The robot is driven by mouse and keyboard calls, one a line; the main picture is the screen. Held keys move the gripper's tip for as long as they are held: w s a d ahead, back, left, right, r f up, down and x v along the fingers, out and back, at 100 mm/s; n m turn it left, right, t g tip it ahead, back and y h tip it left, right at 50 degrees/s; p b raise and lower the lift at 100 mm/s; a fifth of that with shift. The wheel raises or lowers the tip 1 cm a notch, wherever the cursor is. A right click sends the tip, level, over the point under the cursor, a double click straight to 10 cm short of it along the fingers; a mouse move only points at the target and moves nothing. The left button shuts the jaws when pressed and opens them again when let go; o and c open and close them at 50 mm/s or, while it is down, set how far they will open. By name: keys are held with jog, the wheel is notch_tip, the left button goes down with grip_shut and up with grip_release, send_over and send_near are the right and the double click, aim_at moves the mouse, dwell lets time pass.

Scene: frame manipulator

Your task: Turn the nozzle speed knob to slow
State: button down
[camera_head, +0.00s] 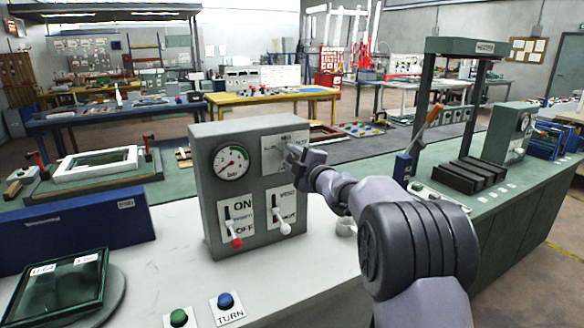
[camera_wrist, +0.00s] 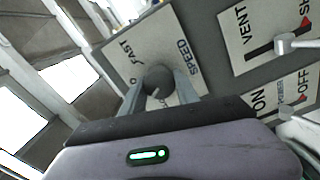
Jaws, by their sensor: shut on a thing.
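The round dark nozzle speed knob (camera_wrist: 158,80) sits on a pale plate (camera_wrist: 135,52) marked FAST and SPEED in the wrist view. A short light mark shows on the knob's face. My gripper (camera_wrist: 160,88) is shut on the knob, one finger on each side. Any slow marking is hidden or out of the picture. In the head view, my gripper (camera_head: 296,152) is at the upper right plate (camera_head: 272,163) of the grey control box (camera_head: 205,150) and covers the knob there.
Beside the plate is a pressure gauge (camera_head: 231,161). Below are a red-tipped ON/OFF lever (camera_head: 236,242) and a white-tipped VENT lever (camera_head: 284,227), close under my wrist. A green button (camera_head: 178,317) and a blue button (camera_head: 225,300) stand in front on the white bench (camera_head: 300,275).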

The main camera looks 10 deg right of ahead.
jog(key=n+b, duration=0.1)
jog(key=n, duration=0.2)
jog(key=shift+f+b, duration=0.1)
jog(key=shift+b, duration=0.25)
jog(key=shift+n, duration=1.7)
jog(key=c, duration=0.9)
grip_release()
jog(key=p+v, duration=0.2)
jog(key=v, duration=1.5)
jog(key=shift+s, duration=0.2)
